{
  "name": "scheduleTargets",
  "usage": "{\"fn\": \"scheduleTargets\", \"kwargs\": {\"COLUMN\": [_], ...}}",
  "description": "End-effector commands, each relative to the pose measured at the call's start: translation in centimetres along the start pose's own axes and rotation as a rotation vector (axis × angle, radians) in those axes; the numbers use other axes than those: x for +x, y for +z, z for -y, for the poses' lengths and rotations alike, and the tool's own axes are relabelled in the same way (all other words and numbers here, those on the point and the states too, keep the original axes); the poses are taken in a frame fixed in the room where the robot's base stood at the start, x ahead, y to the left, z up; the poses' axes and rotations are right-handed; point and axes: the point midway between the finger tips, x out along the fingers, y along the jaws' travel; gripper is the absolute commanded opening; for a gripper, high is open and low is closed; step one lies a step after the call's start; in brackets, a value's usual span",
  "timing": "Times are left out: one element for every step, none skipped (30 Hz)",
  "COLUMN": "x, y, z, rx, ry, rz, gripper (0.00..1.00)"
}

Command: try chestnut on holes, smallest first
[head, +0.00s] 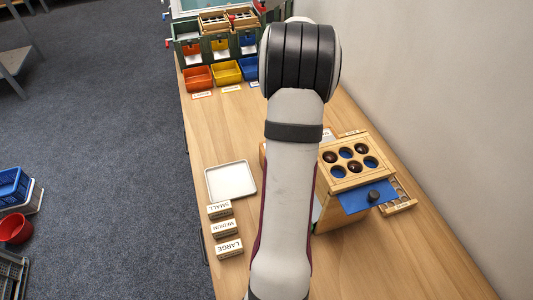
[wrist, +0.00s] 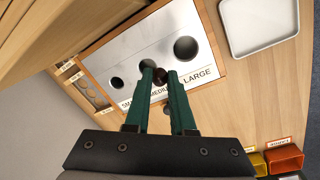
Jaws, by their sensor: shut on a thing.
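My gripper (wrist: 160,77) shows in the wrist view, its two green fingers shut on a dark brown chestnut (wrist: 160,74) at their tips. Below lies a pale gauge plate (wrist: 150,42) in a wooden frame, with three round holes and printed size words. The small hole (wrist: 117,83) is to the left and the large hole (wrist: 186,48) to the right, both clear. The medium hole (wrist: 147,64) is partly covered by the left fingertip, with the chestnut close beside it. I cannot tell the chestnut's height above the plate. In the head view my arm hides the gripper and most of the plate.
In the head view, a wooden box (head: 338,183) has round wells on top, some holding chestnuts. A white tray (head: 208,184) lies left of my arm, near blocks marked SMALL (head: 220,210), MEDIUM (head: 224,229) and LARGE (head: 228,248). Coloured bins, such as a yellow one (head: 227,75), stand at the back.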

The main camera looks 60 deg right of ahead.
Motion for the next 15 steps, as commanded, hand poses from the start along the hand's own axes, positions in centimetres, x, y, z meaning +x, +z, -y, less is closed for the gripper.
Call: {"fn": "scheduleTargets", "kwargs": {"x": [-0.3, -0.5, -0.8, -0.9, -1.1, -1.2, -1.3, -1.4, -1.4, -1.4, -1.2, -0.9, -0.6, -0.2, 0.2], "y": [-1.5, -2.3, -3.2, -3.8, -4.2, -4.7, -5.0, -5.2, -5.3, -5.4, -5.4, -5.4, -5.4, -5.4, -5.4], "z": [-1.9, -3.0, -4.4, -5.4, -6.3, -7.2, -7.8, -8.2, -8.6, -8.8, -8.8, -8.8, -8.8, -8.7, -8.7], "rx": [-0.012, -0.028, -0.046, -0.06, -0.072, -0.085, -0.094, -0.101, -0.107, -0.112, -0.114, -0.116, -0.116, -0.116, -0.116], "ry": [-0.001, -0.002, -0.002, -0.001, -0.001, -0.002, -0.002, -0.002, -0.002, -0.002, -0.002, -0.002, -0.002, -0.002, -0.001], "rz": [-0.004, -0.006, -0.008, -0.01, -0.011, -0.012, -0.012, -0.014, -0.014, -0.014, -0.014, -0.013, -0.012, -0.012, -0.012], "gripper": [0.0, 0.0, 0.0, 0.0, 0.0, 0.0, 0.0, 0.0, 0.0, 0.0, 0.0, 0.0, 0.0, 0.0, 0.0]}}
